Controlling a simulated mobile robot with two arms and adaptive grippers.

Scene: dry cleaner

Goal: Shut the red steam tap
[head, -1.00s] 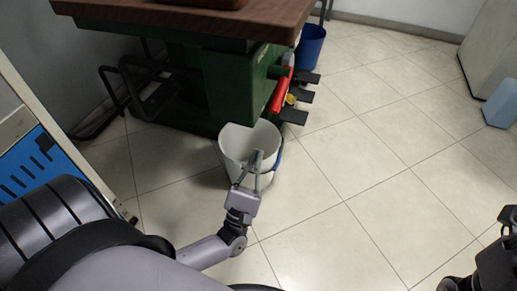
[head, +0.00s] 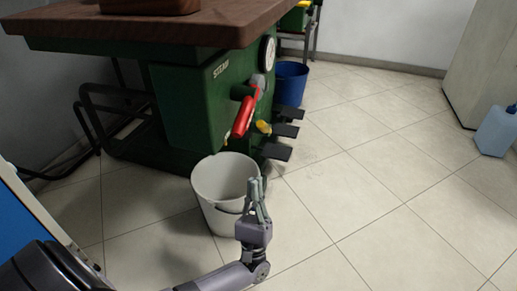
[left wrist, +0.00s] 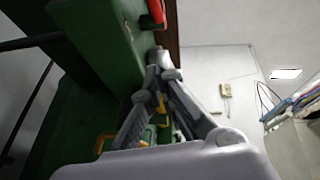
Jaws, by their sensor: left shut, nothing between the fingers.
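The red steam tap handle (head: 243,117) sticks out from the green cabinet (head: 190,110) marked STEAM, slanting down and toward me from a grey fitting. In the left wrist view the red handle (left wrist: 157,12) shows at the top, beyond my fingertips. My left gripper (head: 255,183) is shut and empty. My right gripper is out of view.
A white bucket (head: 214,208) stands on the floor under the tap. A yellow knob (head: 264,127) and black pedals (head: 284,131) are right of the tap. A brown tabletop (head: 130,32) overhangs above. A round gauge (head: 269,54) is above the tap.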

